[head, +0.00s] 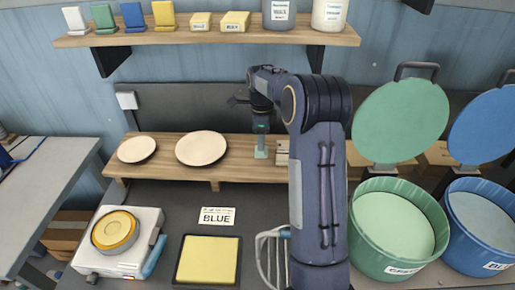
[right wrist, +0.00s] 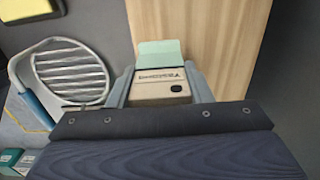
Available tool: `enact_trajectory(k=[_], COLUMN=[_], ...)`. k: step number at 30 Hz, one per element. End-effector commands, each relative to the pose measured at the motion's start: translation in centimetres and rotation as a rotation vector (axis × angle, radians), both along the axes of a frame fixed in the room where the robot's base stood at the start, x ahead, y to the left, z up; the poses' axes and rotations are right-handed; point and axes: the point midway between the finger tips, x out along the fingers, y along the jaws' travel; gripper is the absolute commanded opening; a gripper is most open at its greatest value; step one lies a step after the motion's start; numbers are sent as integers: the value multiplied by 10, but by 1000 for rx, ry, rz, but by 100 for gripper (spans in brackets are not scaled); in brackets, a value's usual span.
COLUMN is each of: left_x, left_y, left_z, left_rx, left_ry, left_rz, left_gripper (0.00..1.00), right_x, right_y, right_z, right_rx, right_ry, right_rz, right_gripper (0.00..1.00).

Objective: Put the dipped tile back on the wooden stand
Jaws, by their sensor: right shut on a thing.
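A pale green tile (head: 261,153) is in my right gripper (head: 261,143), over the low wooden stand (head: 233,172). The wooden stand (right wrist: 215,45) fills the area behind and right of the tile there. Whether the tile's lower edge touches the stand, I cannot tell. Two round cream plates, one larger (head: 202,148) and one smaller (head: 137,149), lie on the stand to the left. My left gripper is not in view.
A small wooden block (head: 282,152) is beside the gripper, partly hidden by my arm. Green (head: 398,270) and blue (head: 485,250) lidded tubs stand at right. A yellow-filled tray (head: 176,262), a wire rack (head: 270,250) and a white device (head: 95,258) are in front. A shelf (head: 235,38) hangs above.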

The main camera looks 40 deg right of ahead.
Motion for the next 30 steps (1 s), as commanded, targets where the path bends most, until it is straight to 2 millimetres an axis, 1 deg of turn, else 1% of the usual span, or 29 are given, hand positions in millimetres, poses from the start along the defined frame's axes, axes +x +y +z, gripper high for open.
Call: enact_trajectory(k=[1,3,10,13,15,18,26,30], left_x=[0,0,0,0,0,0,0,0], left_y=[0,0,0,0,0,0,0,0], left_z=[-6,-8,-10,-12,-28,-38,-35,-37], left_rx=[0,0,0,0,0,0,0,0], left_ry=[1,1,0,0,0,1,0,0], left_rz=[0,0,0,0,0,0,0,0], left_gripper=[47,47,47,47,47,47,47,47], right_x=[7,14,24,30,30,29,29,29], right_y=[-3,-6,-11,-13,-13,-13,-13,-13], right_z=[-13,-22,-32,-43,-59,-71,-69,-73], right_rx=[0,0,-1,0,1,1,-1,-1], right_ry=[1,0,-1,0,-1,-1,-1,-1], right_rz=[0,0,0,1,1,1,1,1], right_gripper=[20,20,20,20,20,20,20,20])
